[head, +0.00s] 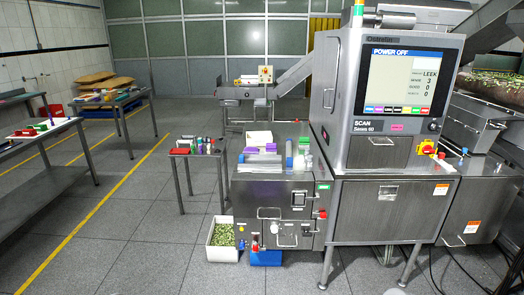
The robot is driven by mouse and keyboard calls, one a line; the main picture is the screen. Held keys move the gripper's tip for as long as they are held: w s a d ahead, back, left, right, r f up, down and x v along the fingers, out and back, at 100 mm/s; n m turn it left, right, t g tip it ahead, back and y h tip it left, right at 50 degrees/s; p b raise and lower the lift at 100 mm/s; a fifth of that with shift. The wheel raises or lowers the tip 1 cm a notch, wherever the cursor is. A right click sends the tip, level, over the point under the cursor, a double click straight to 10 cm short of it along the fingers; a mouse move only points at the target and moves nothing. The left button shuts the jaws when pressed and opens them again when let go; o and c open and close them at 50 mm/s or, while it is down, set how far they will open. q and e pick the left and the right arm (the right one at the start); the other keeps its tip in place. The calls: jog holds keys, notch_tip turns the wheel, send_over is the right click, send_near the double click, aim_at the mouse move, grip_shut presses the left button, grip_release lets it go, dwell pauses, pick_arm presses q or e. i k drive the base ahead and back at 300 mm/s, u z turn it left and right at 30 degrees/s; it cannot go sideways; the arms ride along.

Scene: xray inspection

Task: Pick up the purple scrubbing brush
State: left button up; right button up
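Neither of my grippers shows in the head view. A small purple item (251,150) lies on the left part of the steel machine's top (240,168), beside a white box. It may be the purple scrubbing brush, but it is too small to tell. The small steel table (174,155) left of the machine holds several small items, some with purple or blue on them. Their shapes are too small to make out.
The inspection machine's screen (402,82) reads "POWER OFF". A white bin (210,248) and a blue bin (265,259) stand on the floor by the machine. Steel tables (50,141) with coloured items line the left. The grey floor (150,235) in front is clear.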

aim_at(271, 148)
jog(key=u, duration=0.55)
jog(key=i, duration=0.9)
jog(key=u, duration=0.3)
